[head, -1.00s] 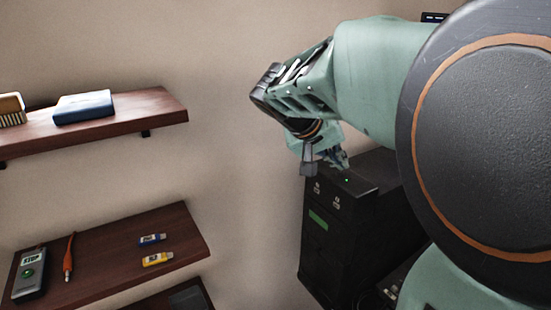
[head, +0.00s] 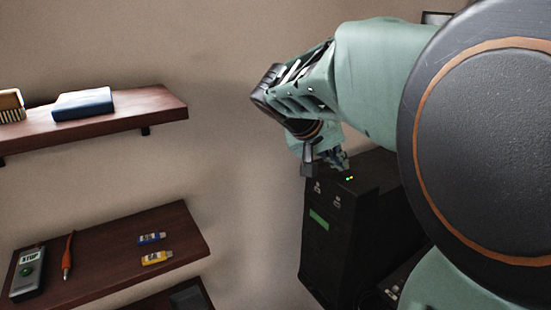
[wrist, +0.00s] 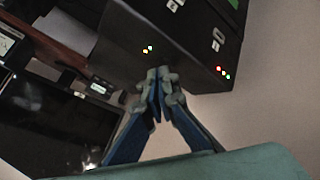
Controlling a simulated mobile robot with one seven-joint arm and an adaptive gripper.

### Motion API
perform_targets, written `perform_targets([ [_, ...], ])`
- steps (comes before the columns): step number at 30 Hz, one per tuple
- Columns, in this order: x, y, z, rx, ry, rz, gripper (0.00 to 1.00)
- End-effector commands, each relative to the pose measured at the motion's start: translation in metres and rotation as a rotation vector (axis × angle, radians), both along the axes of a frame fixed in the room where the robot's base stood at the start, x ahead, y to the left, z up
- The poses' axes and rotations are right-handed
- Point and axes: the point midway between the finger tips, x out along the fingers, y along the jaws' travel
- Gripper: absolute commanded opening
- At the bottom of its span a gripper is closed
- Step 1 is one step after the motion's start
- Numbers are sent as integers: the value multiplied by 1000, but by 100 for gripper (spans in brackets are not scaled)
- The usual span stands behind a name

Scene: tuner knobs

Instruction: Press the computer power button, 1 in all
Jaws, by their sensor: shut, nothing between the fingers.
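The computer (head: 328,245) is a black tower standing right of the shelves, with a green label on its front. My gripper (head: 325,166) is at the tower's upper edge in the head view. In the wrist view, my gripper (wrist: 159,84) has its blue fingers together and empty, with the tips overlapping the tower's edge. I cannot tell whether they touch it. I cannot make out the power button; the fingers may cover it.
A dark screen (wrist: 62,125) lies left of the fingers in the wrist view.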

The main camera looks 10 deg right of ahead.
Motion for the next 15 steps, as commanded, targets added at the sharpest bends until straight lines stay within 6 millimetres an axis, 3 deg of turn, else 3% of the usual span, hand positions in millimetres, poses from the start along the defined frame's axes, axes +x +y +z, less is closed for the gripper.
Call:
perform_targets([
  [15,0,-1,14,0,-1,-1,0],
])
